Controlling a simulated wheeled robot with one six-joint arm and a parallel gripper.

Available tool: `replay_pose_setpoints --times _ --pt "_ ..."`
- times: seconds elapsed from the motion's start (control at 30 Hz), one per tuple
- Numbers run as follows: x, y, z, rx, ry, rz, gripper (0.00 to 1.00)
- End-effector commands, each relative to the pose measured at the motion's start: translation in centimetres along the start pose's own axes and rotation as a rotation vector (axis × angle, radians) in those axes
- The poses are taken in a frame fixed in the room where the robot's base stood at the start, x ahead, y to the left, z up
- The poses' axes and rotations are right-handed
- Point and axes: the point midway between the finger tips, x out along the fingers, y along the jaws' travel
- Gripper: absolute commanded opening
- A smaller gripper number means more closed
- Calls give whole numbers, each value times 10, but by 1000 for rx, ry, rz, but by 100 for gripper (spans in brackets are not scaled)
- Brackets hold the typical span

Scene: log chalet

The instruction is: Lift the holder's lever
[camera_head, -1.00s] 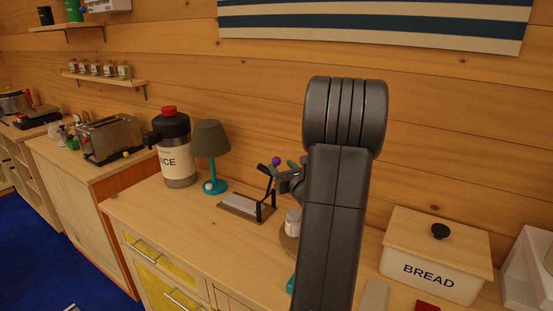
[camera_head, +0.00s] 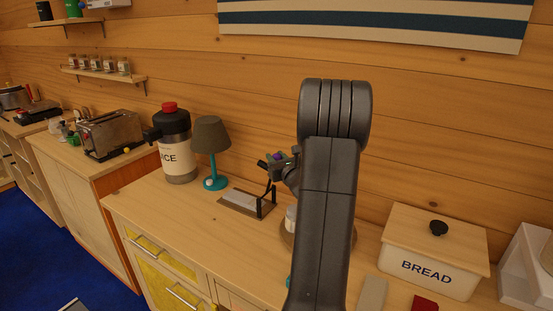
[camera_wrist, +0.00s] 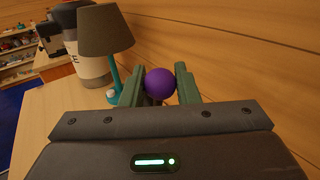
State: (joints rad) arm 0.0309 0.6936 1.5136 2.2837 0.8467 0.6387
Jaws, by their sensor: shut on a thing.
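The holder (camera_head: 240,205) stands on the wooden counter, with a flat base, a pale paper-like block and black uprights. Its lever ends in a purple ball (camera_head: 277,156), which also shows in the wrist view (camera_wrist: 160,83). My gripper (camera_head: 275,160) is at the ball, above the right end of the holder. In the wrist view, my gripper's green fingers (camera_wrist: 160,86) stand on both sides of the ball and are shut on it. The lever's shaft is mostly hidden by my gripper in the head view, and the holder's base is hidden in the wrist view.
A white jar (camera_head: 291,219) on a round brown base is partly hidden behind my arm. A bread box (camera_head: 430,260) stands at the right. The counter's front left is clear.

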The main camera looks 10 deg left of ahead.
Motion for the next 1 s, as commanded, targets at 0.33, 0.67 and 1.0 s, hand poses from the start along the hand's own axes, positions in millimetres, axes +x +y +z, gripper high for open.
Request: replay_pose_setpoints --times 0.33,0.67,1.0 --pt "11 8 4 -49 68 3 0" --pt "11 8 3 -50 72 2 36" --pt "11 8 3 -50 72 1 48"
